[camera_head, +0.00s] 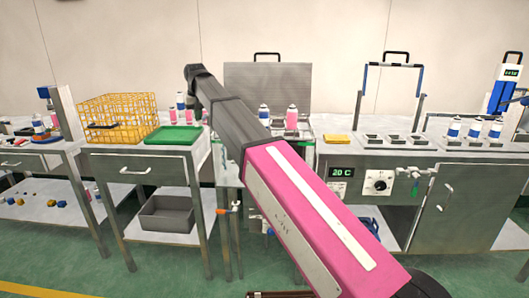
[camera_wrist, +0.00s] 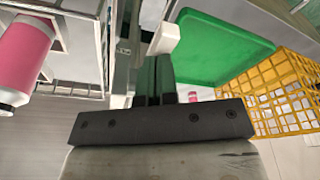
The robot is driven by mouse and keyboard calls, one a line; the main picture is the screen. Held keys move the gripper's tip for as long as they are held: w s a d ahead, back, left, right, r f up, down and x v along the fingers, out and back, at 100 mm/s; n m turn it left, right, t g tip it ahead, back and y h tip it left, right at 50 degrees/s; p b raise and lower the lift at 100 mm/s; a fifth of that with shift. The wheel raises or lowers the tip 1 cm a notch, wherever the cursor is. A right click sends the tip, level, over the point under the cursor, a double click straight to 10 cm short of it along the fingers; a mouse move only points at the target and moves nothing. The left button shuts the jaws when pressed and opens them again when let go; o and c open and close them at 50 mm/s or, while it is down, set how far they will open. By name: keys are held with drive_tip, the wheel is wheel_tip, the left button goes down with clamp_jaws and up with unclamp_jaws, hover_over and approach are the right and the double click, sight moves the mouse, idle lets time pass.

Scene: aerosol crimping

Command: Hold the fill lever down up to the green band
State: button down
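My gripper (camera_wrist: 156,62) shows in the wrist view as two dark fingers side by side with almost no gap, so it looks shut, with nothing visible between them. A white block (camera_wrist: 165,39) is just beyond the fingertips; it may be the fill lever's end, but I cannot tell, nor whether the fingers touch it. No green band can be made out for certain. In the head view my arm crosses the middle station and hides my gripper. A pink can (camera_wrist: 22,60) is left of the fingers in the wrist view; pink (camera_head: 292,118) and blue-white (camera_head: 264,111) cans stand at that station.
A green tray (camera_head: 173,135) and yellow wire basket (camera_head: 118,108) are on the left table; the tray (camera_wrist: 225,50) is close right of the fingers in the wrist view. Valve handles (camera_head: 228,210) stick out between tables. A right bench has a display (camera_head: 342,172) and blue-white cans (camera_head: 475,128).

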drive_tip(key=shift+f, duration=1.7)
idle(6.3)
